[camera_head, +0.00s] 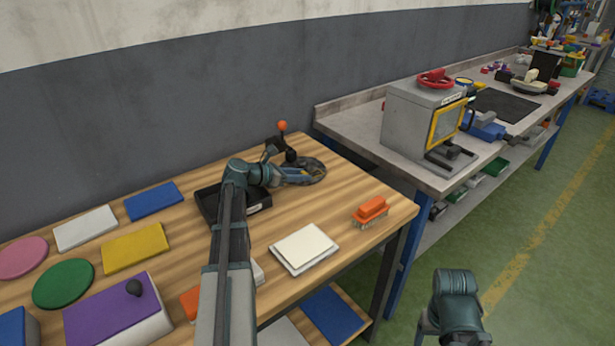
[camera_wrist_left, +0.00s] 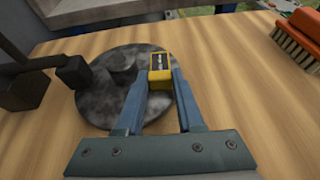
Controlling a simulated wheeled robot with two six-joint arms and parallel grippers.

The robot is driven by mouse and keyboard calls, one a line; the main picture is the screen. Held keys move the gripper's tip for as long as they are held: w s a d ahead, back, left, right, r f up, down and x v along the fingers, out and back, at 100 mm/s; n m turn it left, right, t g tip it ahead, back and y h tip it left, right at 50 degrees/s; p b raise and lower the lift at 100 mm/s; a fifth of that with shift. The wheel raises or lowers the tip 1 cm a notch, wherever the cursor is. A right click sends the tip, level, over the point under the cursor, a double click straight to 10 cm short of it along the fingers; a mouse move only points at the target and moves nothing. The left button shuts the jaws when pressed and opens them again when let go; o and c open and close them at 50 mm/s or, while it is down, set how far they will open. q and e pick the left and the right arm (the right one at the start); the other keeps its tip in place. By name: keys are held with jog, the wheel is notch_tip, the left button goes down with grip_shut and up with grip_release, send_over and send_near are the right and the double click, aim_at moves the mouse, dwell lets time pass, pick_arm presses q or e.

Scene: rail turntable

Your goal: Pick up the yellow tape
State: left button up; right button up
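The yellow tape (camera_wrist_left: 160,74) is a small yellow block with a dark label. In the left wrist view it sits over the far right part of a grey, mottled round turntable (camera_wrist_left: 108,97). My left gripper (camera_wrist_left: 162,80) has one finger along each side of the tape, with no clear gap, and looks shut on it. I cannot tell whether the tape rests on the disc. In the head view my left gripper (camera_head: 310,174) is over the turntable (camera_head: 316,164) near the back right of the wooden table, and the tape cannot be made out. My right gripper is not in view.
An orange brush (camera_head: 370,209) and a white pad (camera_head: 304,248) lie to the right and front. A black tray (camera_head: 207,207) is left of the turntable. A post with an orange ball (camera_head: 282,126) stands behind it. A grey workbench (camera_head: 350,115) is at right.

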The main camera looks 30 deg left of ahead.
pick_arm(q)
grip_shut()
jog(key=shift+r, duration=0.1)
jog(key=shift+r+p, duration=0.55)
jog(key=shift+p, duration=0.1)
notch_tip(320, 180, up, 3)
jog(key=p, duration=0.3)
jog(key=s+d, duration=0.3)
jog(key=d, duration=0.1)
jog(key=s+d, duration=0.3)
jog(key=d, duration=0.2)
jog(key=s+d, duration=0.3)
jog(key=d, duration=0.1)
jog(key=shift+d+r+p, duration=0.2)
jog(key=shift+r+p, duration=0.15)
